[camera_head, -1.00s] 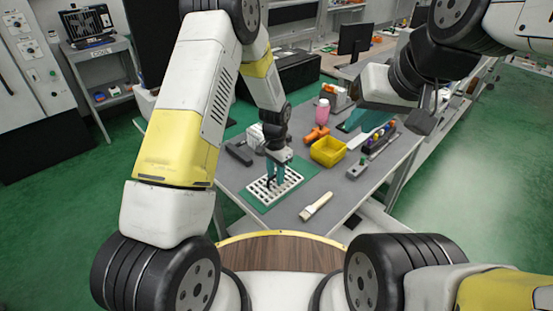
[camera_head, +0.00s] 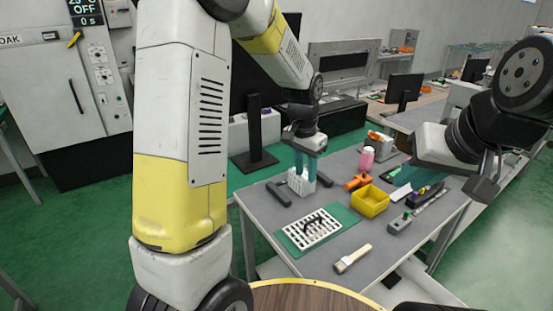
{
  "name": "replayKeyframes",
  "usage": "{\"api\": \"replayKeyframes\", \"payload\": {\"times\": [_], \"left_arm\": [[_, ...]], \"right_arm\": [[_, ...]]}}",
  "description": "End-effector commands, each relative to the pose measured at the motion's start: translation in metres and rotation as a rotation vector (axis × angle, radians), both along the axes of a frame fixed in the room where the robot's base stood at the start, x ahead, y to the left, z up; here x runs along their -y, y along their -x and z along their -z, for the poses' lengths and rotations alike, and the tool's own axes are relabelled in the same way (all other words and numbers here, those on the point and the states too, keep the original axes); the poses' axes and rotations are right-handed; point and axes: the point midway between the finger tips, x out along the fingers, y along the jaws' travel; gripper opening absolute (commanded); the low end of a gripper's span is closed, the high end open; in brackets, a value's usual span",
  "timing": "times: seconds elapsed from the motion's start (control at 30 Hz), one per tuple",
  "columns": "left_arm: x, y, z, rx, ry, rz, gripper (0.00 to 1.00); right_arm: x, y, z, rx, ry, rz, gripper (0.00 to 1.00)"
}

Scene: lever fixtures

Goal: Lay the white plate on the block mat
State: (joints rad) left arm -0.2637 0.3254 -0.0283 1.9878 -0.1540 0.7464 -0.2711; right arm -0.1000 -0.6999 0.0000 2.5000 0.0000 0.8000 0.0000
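The white plate (camera_head: 297,234), full of slots and with a dark handle on top, lies flat on the green mat (camera_head: 345,213). Green mat shows around its edges. My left gripper (camera_head: 305,176) is beyond the plate and clear of it.
A yellow bin (camera_head: 370,202), an orange tool (camera_head: 358,182) and a pink bottle (camera_head: 367,158) stand right of the mat. A brush (camera_head: 352,258) lies near the front edge.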

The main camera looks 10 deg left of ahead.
Motion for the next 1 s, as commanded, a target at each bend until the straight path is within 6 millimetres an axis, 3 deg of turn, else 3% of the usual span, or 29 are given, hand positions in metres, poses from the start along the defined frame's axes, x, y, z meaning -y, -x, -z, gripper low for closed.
{"api": "replayKeyframes", "payload": {"times": [0.03, 0.1, 0.4, 0.7, 1.0], "left_arm": [[-0.010, 0.012, -0.024, 0.032, 0.021, -0.041, 0.32], [-0.022, 0.028, -0.049, 0.064, 0.049, -0.097, 0.32], [-0.062, 0.115, -0.126, 0.206, 0.170, -0.319, 0.32], [-0.082, 0.193, -0.150, 0.319, 0.277, -0.490, 0.32], [-0.084, 0.211, -0.151, 0.346, 0.305, -0.532, 0.32]], "right_arm": [[0.000, 0.000, 0.000, 0.000, 0.000, 0.000, 0.20], [0.000, 0.000, 0.000, 0.000, 0.000, 0.000, 0.20], [0.000, 0.000, 0.000, 0.000, 0.000, 0.000, 0.20], [0.000, 0.000, 0.000, 0.000, 0.000, 0.000, 0.20], [0.000, 0.000, 0.000, 0.000, 0.000, 0.000, 0.20]]}}
